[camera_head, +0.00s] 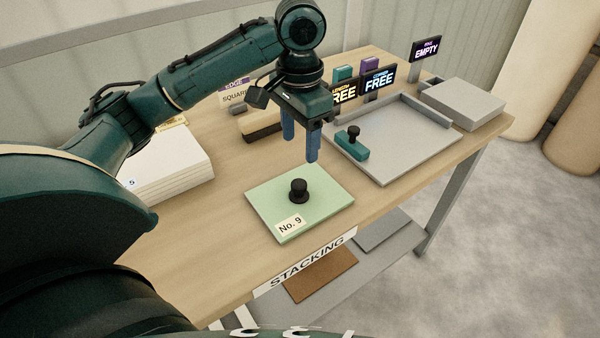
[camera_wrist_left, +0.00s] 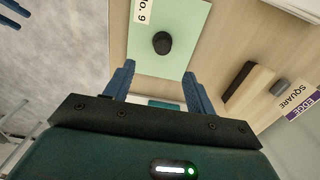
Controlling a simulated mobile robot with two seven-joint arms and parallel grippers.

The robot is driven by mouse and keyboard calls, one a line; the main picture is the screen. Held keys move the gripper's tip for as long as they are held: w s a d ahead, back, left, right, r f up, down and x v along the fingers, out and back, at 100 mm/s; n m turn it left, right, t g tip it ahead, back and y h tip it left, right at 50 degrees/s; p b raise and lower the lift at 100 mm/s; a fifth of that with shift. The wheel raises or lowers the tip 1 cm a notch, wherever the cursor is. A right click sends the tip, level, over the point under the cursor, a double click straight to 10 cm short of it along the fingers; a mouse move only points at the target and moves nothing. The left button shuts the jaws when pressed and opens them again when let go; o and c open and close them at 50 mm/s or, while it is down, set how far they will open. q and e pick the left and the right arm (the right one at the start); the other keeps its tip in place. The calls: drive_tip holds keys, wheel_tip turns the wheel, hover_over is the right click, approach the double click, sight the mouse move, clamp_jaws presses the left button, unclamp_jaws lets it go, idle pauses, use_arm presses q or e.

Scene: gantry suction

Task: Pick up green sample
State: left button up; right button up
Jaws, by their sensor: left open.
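The green sample (camera_head: 326,199) is a flat pale green plate with a black knob (camera_head: 298,190) on top and a "No. 9" label at its front left. It lies on the wooden table. My left gripper (camera_head: 301,150) is open and empty, above and behind the plate, with its blue fingers pointing down. In the left wrist view, the green sample (camera_wrist_left: 190,40) and its knob (camera_wrist_left: 162,42) show beyond the two spread fingertips (camera_wrist_left: 160,80), and the knob is not between them.
A grey tray (camera_head: 425,150) with a teal knobbed block (camera_head: 352,146) lies to the right. A grey box (camera_head: 465,100) stands beyond it. A white stack (camera_head: 170,165) sits at left. Signs (camera_head: 378,80) stand along the back. Bare table surrounds the sample.

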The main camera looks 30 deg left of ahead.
use_arm(q)
hover_over(299, 183)
wheel_tip(299, 183, down, 7)
drive_tip(key=shift+r+b, duration=0.2)
drive_tip(key=shift+b, duration=0.2)
drive_tip(key=shift+f, duration=3.2)
drive_tip(key=c, duration=1.2)
